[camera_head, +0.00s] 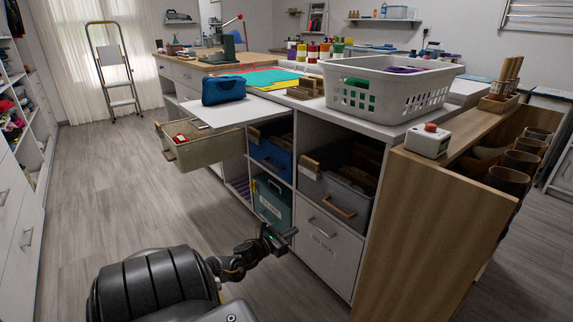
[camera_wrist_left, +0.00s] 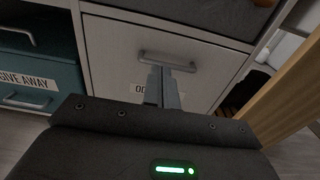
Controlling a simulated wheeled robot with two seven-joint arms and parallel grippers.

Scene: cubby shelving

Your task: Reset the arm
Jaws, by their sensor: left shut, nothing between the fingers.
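My left gripper (camera_head: 287,236) is low in front of the cubby shelving (camera_head: 299,150), its arm coming in from the bottom left. In the left wrist view its two fingers (camera_wrist_left: 162,84) are shut together with nothing between them. They point at a white drawer (camera_wrist_left: 118,58) with a metal handle (camera_wrist_left: 167,61), and hide part of its label. In the head view the white drawer (camera_head: 325,250) is closed, just right of the gripper. I cannot tell whether the fingertips touch it. My right gripper is not in view.
A beige bin (camera_head: 205,150) sticks out of the shelving at the left. A teal bin (camera_head: 272,205) and a grey bin (camera_head: 335,190) sit in cubbies. A wooden panel (camera_head: 410,240) stands at the right. The floor (camera_head: 130,190) to the left is clear.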

